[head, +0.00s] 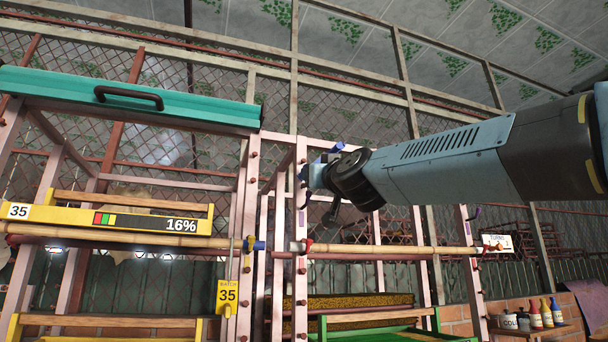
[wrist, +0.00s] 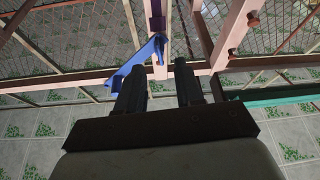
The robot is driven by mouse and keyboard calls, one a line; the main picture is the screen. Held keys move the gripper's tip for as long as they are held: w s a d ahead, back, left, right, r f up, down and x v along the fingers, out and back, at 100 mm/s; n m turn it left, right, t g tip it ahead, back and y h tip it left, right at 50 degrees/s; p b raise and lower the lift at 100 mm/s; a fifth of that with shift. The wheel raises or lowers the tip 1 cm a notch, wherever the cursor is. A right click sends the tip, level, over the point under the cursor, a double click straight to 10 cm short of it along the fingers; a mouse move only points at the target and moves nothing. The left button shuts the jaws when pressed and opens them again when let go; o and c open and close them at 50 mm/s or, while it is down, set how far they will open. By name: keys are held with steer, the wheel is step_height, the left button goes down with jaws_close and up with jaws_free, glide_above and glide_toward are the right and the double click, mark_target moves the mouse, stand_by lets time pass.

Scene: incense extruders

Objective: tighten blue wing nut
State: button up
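In the wrist view, a blue angular piece (wrist: 142,62) with a slanted flat wing sits by a pink post, just beyond my gripper (wrist: 157,72). I cannot tell if this is the wing nut. The two dark fingers are apart, with no object clearly held between them; the left fingertip overlaps the blue piece in the picture. In the head view, my gripper (head: 318,182) is beside the top of a pink post, and a small blue part (head: 338,147) shows above it. Another blue fitting (head: 259,245) sits on the left post at the bamboo pole's end.
Pink rack posts (head: 301,275) stand close to my gripper. A red fitting (head: 306,246) is below it on a bamboo pole (head: 390,250). A teal beam (head: 130,97) and a yellow 16% display (head: 120,219) are at left. Bottles (head: 535,315) stand at lower right.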

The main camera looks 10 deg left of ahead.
steer(key=shift+x, duration=2.8)
jaws_close()
steer(key=shift+s+a+r, duration=0.1)
steer(key=shift+s+a, duration=0.05)
